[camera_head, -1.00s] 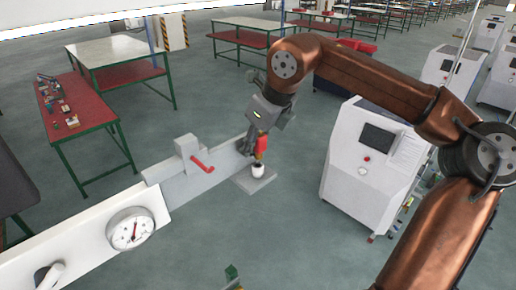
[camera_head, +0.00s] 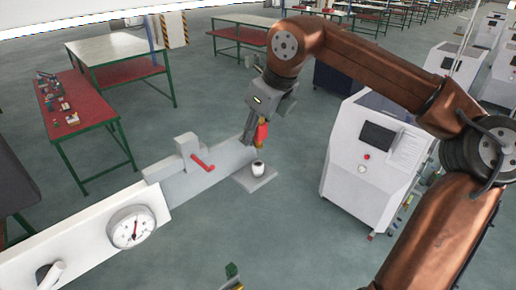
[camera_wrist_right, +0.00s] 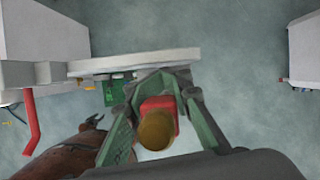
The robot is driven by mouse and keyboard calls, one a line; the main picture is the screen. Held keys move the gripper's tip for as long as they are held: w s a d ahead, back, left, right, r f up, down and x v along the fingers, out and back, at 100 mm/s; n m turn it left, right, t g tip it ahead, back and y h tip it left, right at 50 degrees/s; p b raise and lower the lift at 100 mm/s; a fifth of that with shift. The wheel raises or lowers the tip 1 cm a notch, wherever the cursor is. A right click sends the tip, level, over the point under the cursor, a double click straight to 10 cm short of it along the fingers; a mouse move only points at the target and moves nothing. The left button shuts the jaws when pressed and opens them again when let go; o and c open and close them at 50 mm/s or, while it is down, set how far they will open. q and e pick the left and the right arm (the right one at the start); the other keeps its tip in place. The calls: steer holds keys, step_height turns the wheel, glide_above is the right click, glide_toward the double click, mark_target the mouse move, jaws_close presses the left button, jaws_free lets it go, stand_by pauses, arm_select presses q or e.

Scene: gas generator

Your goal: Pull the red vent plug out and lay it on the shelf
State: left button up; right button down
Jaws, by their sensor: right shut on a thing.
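The red vent plug (camera_head: 261,132) has a brass-coloured end pointing down and hangs roughly upright in my right gripper (camera_head: 259,130). In the right wrist view the gripper's green fingers are shut on the plug's red part (camera_wrist_right: 158,104), and its brass end (camera_wrist_right: 155,131) shows too. A gap shows between the plug and the white round vent fitting (camera_head: 257,168) below it. The fitting is on a flat grey plate (camera_head: 266,184) beside the end of a long grey bar (camera_head: 205,178). I cannot tell which surface is the shelf. My left gripper is not in view.
A grey block with a red lever (camera_head: 203,162) stands on the bar left of the plug. A pressure gauge (camera_head: 132,228) is farther left. A white cabinet (camera_head: 345,175) stands to the right. A red-topped table (camera_head: 90,110) is at the left.

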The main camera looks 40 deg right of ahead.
steer(key=shift+r, duration=0.15)
step_height(320, 180, up, 3)
steer(key=shift+f, duration=0.1)
stand_by(0.7)
stand_by(1.4)
